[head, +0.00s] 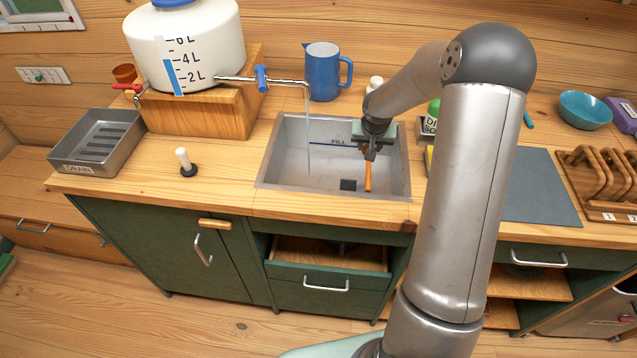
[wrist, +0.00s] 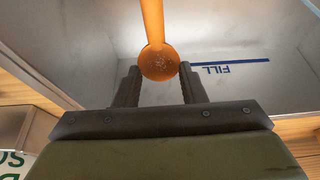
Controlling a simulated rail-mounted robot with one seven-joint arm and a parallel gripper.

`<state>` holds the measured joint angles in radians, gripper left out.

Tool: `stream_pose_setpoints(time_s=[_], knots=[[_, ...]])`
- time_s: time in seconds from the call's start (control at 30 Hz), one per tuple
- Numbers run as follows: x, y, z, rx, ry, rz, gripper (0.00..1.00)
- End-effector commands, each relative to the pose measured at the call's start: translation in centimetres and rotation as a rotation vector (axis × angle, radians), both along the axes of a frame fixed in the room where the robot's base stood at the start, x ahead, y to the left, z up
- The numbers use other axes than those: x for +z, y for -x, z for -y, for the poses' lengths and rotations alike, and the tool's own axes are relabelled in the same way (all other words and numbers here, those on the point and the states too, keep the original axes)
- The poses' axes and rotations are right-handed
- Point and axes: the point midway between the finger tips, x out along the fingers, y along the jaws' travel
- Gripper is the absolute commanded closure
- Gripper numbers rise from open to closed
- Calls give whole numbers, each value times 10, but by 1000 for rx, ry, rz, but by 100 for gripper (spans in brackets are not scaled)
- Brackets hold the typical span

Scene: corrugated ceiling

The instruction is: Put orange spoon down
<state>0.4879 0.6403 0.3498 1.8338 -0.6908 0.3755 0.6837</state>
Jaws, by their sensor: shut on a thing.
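The orange spoon (head: 368,176) hangs steeply from my gripper (head: 371,151), over the right part of the grey sink (head: 283,165). In the wrist view, the round orange end of the spoon (wrist: 153,22) sits between the two fingertips of my gripper (wrist: 160,78). My gripper is shut on the spoon. The sink interior shows behind it with a blue FILL line (wrist: 232,67). I cannot tell whether the spoon's lower end touches the sink floor.
A thin stream runs from the tap (head: 307,84) of the white water tank (head: 190,45) into the sink. A blue jug (head: 322,72) stands behind the sink. A grey DRAIN tray (head: 97,143) is at the left. A grey mat (head: 541,187) lies at the right.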

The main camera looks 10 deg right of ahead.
Motion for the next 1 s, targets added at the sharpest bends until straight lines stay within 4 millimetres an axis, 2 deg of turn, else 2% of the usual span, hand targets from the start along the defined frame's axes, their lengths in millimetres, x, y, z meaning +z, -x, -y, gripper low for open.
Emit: stream_pose_setpoints(time_s=[0.17,0.5,0.77,1.0], knots=[[-5,-3,-10,4,-1,-2,84],[-41,-25,-78,6,0,-2,84],[-54,-32,-99,1,-1,-2,84],[-73,-42,-129,3,0,-2,84]])
